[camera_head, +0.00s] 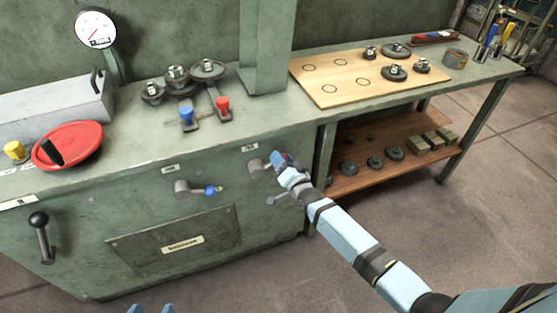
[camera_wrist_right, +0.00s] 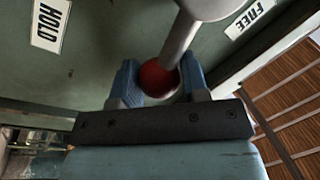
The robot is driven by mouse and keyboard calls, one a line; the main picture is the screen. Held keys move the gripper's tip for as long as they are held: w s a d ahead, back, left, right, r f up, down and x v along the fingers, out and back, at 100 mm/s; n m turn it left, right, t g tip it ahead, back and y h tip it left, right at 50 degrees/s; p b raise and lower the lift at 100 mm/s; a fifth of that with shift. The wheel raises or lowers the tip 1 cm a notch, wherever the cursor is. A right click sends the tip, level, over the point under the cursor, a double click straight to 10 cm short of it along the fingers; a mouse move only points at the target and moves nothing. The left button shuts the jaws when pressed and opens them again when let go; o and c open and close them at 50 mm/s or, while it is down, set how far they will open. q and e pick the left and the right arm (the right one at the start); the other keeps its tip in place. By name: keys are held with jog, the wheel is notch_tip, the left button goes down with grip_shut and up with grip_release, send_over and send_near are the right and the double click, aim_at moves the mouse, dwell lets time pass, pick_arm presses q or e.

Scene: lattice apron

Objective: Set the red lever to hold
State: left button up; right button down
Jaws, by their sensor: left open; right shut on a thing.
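The red lever shows in the right wrist view as a grey shaft (camera_wrist_right: 180,38) ending in a red ball knob (camera_wrist_right: 158,80). A HOLD label (camera_wrist_right: 50,25) is on the panel at the left of that view, and a FREE label (camera_wrist_right: 250,18) at the upper right. My right gripper (camera_wrist_right: 157,85) is shut on the knob, a blue finger on each side. In the head view my right gripper (camera_head: 281,160) is at the lever's grey hub (camera_head: 257,167), and hides most of the lever. My left gripper (camera_head: 151,308) is open and empty at the bottom edge.
A blue-knobbed lever (camera_head: 207,190) is left of the red one on the cabinet front. A black-knobbed lever (camera_head: 40,225) is further left. A red handwheel (camera_head: 68,146) and gear brackets stand on the bench above. A wooden board (camera_head: 335,92) lies at the right.

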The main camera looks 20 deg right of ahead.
jog(key=f+m, duration=0.1)
jog(key=f+m+b, duration=0.1)
jog(key=shift+s+d+f, duration=0.15)
jog(key=shift+d+f, duration=0.05)
jog(key=shift+f, duration=0.15)
pick_arm(q)
jog(key=w+d+r+t+h+b, duration=0.2)
jog(key=d+r+t+b, duration=0.1)
jog(key=r, duration=0.4)
jog(key=shift+w+d+t+h+b, duration=0.3)
jog(key=shift+d+t+b, duration=0.05)
jog(key=shift+t+b, duration=0.2)
pick_arm(e)
jog(key=shift+a+f+m+t+h, duration=0.2)
jog(key=shift+f+m, duration=0.35)
jog(key=shift+m, duration=0.45)
jog(key=shift+a+f+m+t+h, duration=0.1)
jog(key=shift+f+m+h, duration=0.35)
jog(key=shift+m, duration=0.55)
jog(key=shift+a+f+m+t+h, duration=0.15)
jog(key=shift+f+m, duration=0.45)
jog(key=shift+m, duration=0.4)
jog(key=shift+s, duration=0.1)
jog(key=c, duration=0.6)
grip_release()
jog(key=shift+r, duration=0.2)
